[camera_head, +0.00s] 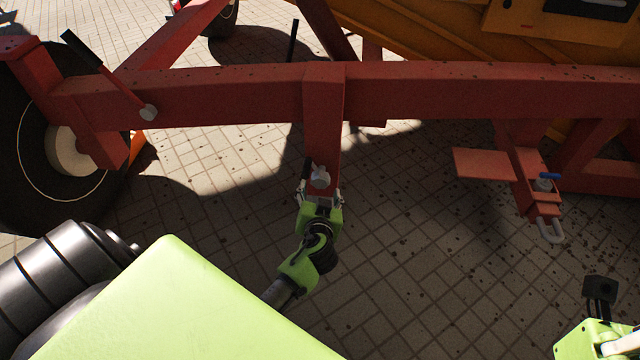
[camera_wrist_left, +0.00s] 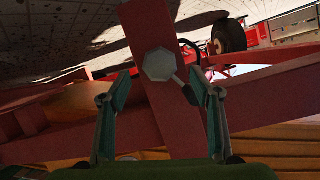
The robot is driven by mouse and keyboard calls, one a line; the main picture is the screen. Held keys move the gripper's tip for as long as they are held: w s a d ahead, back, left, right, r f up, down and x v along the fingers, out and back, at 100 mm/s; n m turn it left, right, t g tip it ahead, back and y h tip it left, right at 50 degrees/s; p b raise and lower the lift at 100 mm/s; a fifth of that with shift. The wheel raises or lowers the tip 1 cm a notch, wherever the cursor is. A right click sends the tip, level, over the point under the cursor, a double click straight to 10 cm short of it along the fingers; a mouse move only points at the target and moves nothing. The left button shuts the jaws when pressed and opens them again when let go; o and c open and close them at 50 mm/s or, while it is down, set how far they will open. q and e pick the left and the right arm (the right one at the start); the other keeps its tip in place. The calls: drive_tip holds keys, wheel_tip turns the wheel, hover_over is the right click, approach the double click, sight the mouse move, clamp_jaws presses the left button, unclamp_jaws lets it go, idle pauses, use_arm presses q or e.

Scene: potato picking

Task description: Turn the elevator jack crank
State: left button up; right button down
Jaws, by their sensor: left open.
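The crank's grey faceted hub (camera_head: 320,177) sits low on a red upright post (camera_head: 322,125) in the head view. In the left wrist view the hub (camera_wrist_left: 159,65) is in front of the red post, with a short arm running down right to a dark part behind a finger. My left gripper (camera_head: 320,192) is just below the hub in the head view. In the left wrist view its open fingers (camera_wrist_left: 158,85) stand on either side of the hub, with gaps visible. Part of my right arm's end (camera_head: 600,300) shows at the lower right; its jaws cannot be made out.
A long red beam (camera_head: 450,95) crosses above my left gripper. A black wheel (camera_head: 25,150) and a black-handled lever (camera_head: 100,65) are at the left. A red bracket with a metal loop (camera_head: 550,229) hangs at the right. Paved floor (camera_head: 410,260) lies clear below.

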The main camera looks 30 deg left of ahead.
sight(319, 183)
use_arm(q)
drive_tip(key=b+x, duration=0.2)
drive_tip(key=x, duration=0.5)
drive_tip(key=c, duration=1.6)
drive_tip(key=shift+a, duration=0.1)
drive_tip(key=shift+c, duration=0.3)
